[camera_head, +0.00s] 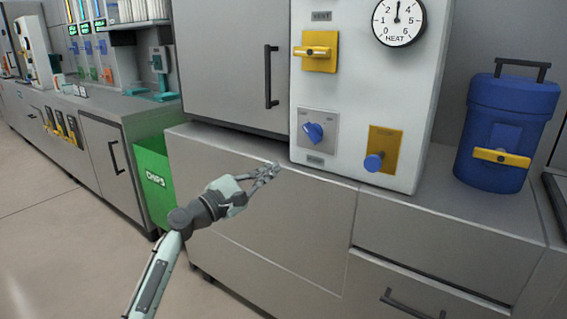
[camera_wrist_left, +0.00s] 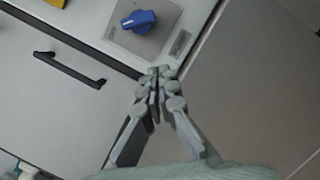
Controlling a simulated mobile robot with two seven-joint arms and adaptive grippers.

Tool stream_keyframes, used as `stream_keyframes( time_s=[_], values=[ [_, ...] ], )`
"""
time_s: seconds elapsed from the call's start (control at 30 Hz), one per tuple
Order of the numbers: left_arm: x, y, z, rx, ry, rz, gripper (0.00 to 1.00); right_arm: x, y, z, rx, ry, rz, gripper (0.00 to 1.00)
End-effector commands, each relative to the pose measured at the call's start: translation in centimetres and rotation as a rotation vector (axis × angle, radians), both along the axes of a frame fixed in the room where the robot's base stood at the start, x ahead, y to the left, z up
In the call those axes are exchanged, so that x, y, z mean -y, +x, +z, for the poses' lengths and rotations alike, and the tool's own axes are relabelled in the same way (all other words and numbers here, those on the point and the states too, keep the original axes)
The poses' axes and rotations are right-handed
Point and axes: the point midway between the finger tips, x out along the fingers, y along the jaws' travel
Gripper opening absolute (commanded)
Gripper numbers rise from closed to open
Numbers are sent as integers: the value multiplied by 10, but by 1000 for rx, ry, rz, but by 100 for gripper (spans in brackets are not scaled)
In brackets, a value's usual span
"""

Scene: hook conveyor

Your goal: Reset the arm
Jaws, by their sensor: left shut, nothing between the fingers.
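My left arm (camera_head: 165,262) comes in from the lower left in the head view. My left gripper (camera_head: 272,171) is shut and empty, in front of the grey cabinet and below the white control panel's lower left corner. It also shows in the left wrist view (camera_wrist_left: 158,74), with its fingertips together. A blue knob (camera_head: 313,132) on the panel is up and to the right of the fingertips; the wrist view shows this blue knob (camera_wrist_left: 138,20) beyond them. My right gripper is in neither view.
The white panel (camera_head: 350,85) carries a yellow handle (camera_head: 313,51), a round gauge (camera_head: 399,20) and a second blue knob (camera_head: 374,162). A blue canister (camera_head: 505,115) stands right. A green chips bin (camera_head: 155,178) stands left. Open floor (camera_head: 60,240) lies at lower left.

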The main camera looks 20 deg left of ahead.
Motion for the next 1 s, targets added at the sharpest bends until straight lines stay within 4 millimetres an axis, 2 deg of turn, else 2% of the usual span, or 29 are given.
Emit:
stream_keyframes(
  time_s=[0.2, 0.63, 0.73, 0.77, 0.87, 0.97, 1.0],
  values=[
    [-8, -14, -2, 1, 1, -1, 0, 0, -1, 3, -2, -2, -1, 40],
    [-9, -15, -3, 1, 1, -1, 0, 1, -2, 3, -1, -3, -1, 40],
    [-6, -17, -10, -4, 30, 0, 0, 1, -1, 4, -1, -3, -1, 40],
    [-4, -19, -17, -8, 55, -1, 0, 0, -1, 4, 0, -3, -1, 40],
    [7, -32, -55, -26, 216, -8, 0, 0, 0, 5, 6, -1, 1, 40],
    [20, -59, -116, -52, 478, -37, 0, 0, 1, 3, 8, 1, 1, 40],
    [25, -73, -143, -61, 599, -59, 0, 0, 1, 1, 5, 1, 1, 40]
  ],
)
